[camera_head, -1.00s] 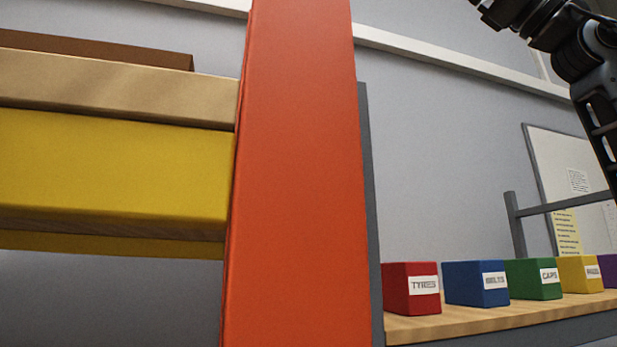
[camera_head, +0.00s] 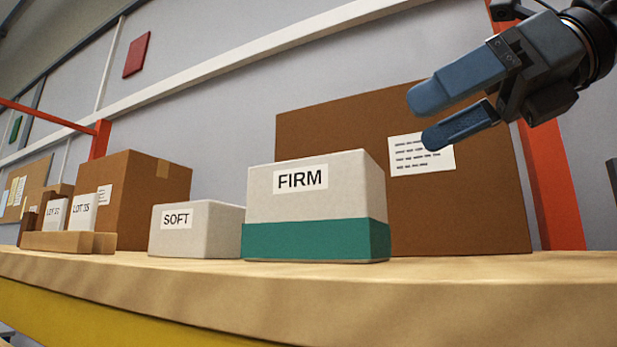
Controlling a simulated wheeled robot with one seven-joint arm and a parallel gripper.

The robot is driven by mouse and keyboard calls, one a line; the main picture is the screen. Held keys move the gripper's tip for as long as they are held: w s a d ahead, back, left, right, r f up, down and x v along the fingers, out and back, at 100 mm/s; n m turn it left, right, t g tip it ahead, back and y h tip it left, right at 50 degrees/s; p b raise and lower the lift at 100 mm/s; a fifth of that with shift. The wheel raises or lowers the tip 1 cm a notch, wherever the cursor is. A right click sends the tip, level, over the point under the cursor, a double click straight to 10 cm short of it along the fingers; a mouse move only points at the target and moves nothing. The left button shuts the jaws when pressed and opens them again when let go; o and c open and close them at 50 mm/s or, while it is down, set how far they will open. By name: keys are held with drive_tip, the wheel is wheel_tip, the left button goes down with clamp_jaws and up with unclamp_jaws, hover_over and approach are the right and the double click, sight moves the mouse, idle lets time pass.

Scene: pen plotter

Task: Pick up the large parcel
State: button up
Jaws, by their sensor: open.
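The largest box in view is a brown carton (camera_head: 470,205) with a printed white label, standing on the wooden shelf (camera_head: 330,290) at the right. In front of it stands a pale box marked FIRM (camera_head: 270,195) with a green lower band, hiding part of the carton. A smaller pale box marked SOFT (camera_head: 195,240) stands to its left. No label reads as a large parcel. My gripper (camera_head: 432,118) is open and empty at the upper right. Its blue fingers point left, in front of the carton in the picture and above and right of the FIRM box, apart from it.
Another brown carton (camera_head: 150,200) stands behind the SOFT box to the left. Items marked LOT (camera_head: 82,212) sit by a low wooden holder (camera_head: 68,241) at far left. A red-orange upright (camera_head: 552,180) rises at the right. The shelf's front strip is clear.

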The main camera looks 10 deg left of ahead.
sight(374, 160)
drive_tip(key=x, duration=0.2)
drive_tip(key=p+x, duration=0.1)
drive_tip(key=x, duration=0.4)
drive_tip(key=shift+s+a+f+p, duration=0.15)
drive_tip(key=shift+a+f+p, duration=0.15)
drive_tip(key=shift+a, duration=0.1)
drive_tip(key=shift+f+p+x, duration=0.25)
drive_tip(key=shift+p+x, duration=0.25)
drive_tip(key=shift+x, duration=0.9)
drive_tip(key=shift+f+p+x, duration=0.25)
drive_tip(key=shift+p+x, duration=0.25)
drive_tip(key=shift+x, duration=0.9)
drive_tip(key=shift+d, duration=0.15)
drive_tip(key=shift+r, duration=0.1)
drive_tip(key=c, duration=1)
